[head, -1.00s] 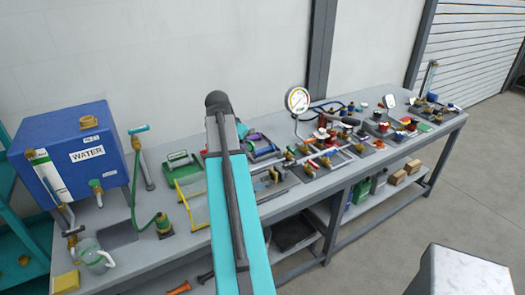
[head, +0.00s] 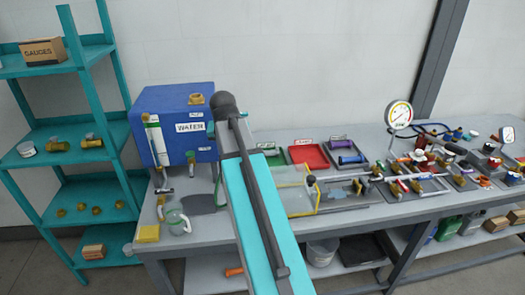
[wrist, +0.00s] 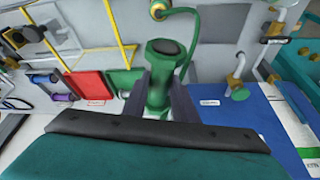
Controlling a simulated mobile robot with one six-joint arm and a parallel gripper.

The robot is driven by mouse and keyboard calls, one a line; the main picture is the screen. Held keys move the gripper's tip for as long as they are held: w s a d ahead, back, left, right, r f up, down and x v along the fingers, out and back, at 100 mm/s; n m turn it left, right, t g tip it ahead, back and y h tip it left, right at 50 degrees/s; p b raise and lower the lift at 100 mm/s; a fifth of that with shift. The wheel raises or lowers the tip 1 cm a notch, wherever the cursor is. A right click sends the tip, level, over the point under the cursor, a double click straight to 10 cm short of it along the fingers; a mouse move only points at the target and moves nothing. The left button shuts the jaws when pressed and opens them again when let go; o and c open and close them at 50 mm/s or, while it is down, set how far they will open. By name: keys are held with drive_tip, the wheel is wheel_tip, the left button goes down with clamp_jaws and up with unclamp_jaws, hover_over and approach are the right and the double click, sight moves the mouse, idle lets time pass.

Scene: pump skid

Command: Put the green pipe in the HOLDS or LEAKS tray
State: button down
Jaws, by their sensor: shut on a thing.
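My gripper (wrist: 159,98) is shut on the green pipe (wrist: 162,72) in the wrist view. The pipe has a flanged, open-looking end facing away from the gripper. The red tray (wrist: 89,84) lies left of the pipe, with part of a green tray (wrist: 116,80) between them. In the head view the red tray (head: 309,157) and green tray (head: 274,159) sit at the back of the bench. My arm hides the gripper and pipe there. White labels stand behind both trays; their words are too small to read. The pipe's height above the bench is unclear.
A blue water tank (head: 180,124) stands left of my arm. A yellow-framed clear box (head: 293,199) stands in front of the trays. Fittings and a gauge (head: 399,115) crowd the bench further right.

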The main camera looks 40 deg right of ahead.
drive_tip(key=w+a+n+t+y+b, duration=0.1)
drive_tip(key=w+a+n, duration=0.2)
drive_tip(key=a, duration=0.6)
drive_tip(key=w+a+n+y+b, duration=0.1)
drive_tip(key=w+a+n, duration=0.1)
drive_tip(key=a, duration=0.7)
drive_tip(key=a+f+n+b, duration=0.2)
drive_tip(key=a+f+b, duration=0.2)
drive_tip(key=a, duration=0.2)
drive_tip(key=a+f+n+y+b, duration=0.1)
drive_tip(key=a+f+n+b, duration=0.1)
drive_tip(key=a+f+b, duration=0.2)
drive_tip(key=a, duration=0.2)
drive_tip(key=shift+w+a+t, duration=0.3)
drive_tip(key=shift+r, duration=0.1)
